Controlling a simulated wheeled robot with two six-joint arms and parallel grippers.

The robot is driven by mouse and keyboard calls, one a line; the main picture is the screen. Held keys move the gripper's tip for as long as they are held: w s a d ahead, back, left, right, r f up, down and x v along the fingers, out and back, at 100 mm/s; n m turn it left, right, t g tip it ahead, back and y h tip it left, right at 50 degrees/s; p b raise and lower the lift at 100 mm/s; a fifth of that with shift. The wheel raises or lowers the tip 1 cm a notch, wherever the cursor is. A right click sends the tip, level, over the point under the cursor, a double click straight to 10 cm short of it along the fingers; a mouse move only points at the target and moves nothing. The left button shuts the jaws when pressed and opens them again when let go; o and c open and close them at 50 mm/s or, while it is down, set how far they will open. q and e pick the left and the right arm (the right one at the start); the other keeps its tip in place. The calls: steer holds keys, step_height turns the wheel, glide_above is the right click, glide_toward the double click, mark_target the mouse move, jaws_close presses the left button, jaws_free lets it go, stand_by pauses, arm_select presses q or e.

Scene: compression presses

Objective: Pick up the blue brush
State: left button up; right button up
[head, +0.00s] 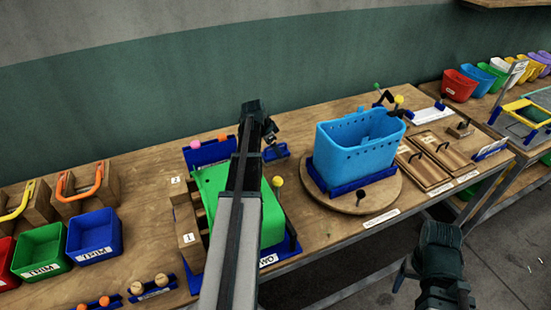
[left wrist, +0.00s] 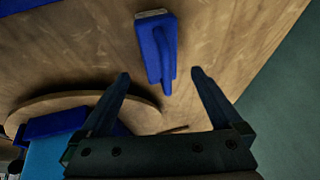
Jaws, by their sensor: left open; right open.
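The blue brush (left wrist: 155,50) lies on the wooden table, with a blue body, a handle and a pale edge at one end. It also shows in the head view (head: 276,152), partly hidden by my left arm. My left gripper (left wrist: 160,75) is open and empty above the table. In the left wrist view the brush appears just beyond the fingertips, its handle end near the gap between them. The left gripper also shows in the head view (head: 264,132), close to the brush. My right gripper (head: 440,240) is open and empty in front of the table's right part.
A light blue perforated bin (head: 355,150) stands in a blue frame on a round wooden board (head: 358,202), right of the brush. A green bin (head: 271,222) lies partly under my left arm. Green and blue trim bins (head: 95,232) stand at left.

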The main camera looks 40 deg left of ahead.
arm_select(q)
steer(key=b+x, duration=0.5)
steer(key=shift+w+f, duration=0.1)
steer(key=shift+f, duration=0.2)
steer(key=shift+r, duration=0.1)
steer(key=c, duration=1.5)
steer(key=shift+r, duration=0.1)
step_height(320, 180, up, 10)
steer(key=p, duration=1)
